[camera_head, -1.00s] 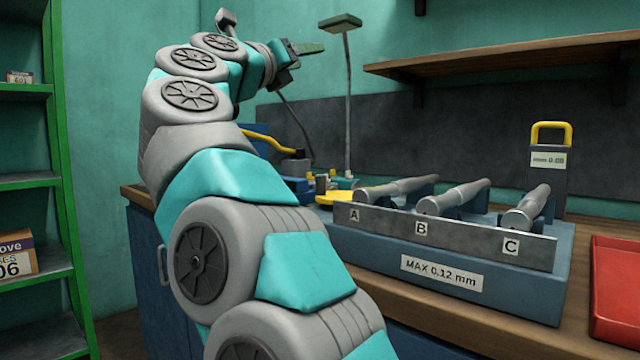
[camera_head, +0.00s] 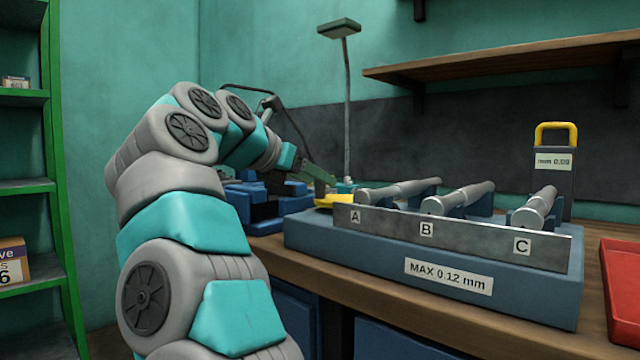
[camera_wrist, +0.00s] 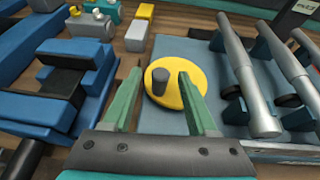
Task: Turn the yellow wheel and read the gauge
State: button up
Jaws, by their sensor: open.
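The yellow wheel (camera_wrist: 187,92) is a flat disc on the blue-grey base, with a dark grey upright knob (camera_wrist: 160,86) near its left side. In the head view the yellow wheel (camera_head: 330,202) shows only partly, at the left end of the base. My gripper (camera_wrist: 158,75) is open, its two green fingers over the wheel, one on each side of the knob. They look apart from it; their height is hard to judge. In the head view my gripper (camera_head: 322,182) is just above the wheel. A grey upright plate with a yellow handle (camera_head: 553,183) carries a readout that looks like "mm 0.09".
Metal shafts (camera_head: 455,199) lie behind a rail marked A, B, C on the blue base (camera_head: 350,240), labelled "MAX 0.12 mm". A blue vise-like block (camera_wrist: 35,105) stands close left of the wheel. A lamp (camera_head: 340,30) rises behind. A red tray (camera_head: 622,290) is at right.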

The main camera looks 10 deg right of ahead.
jog(key=shift+x, duration=1.15)
grip_shut()
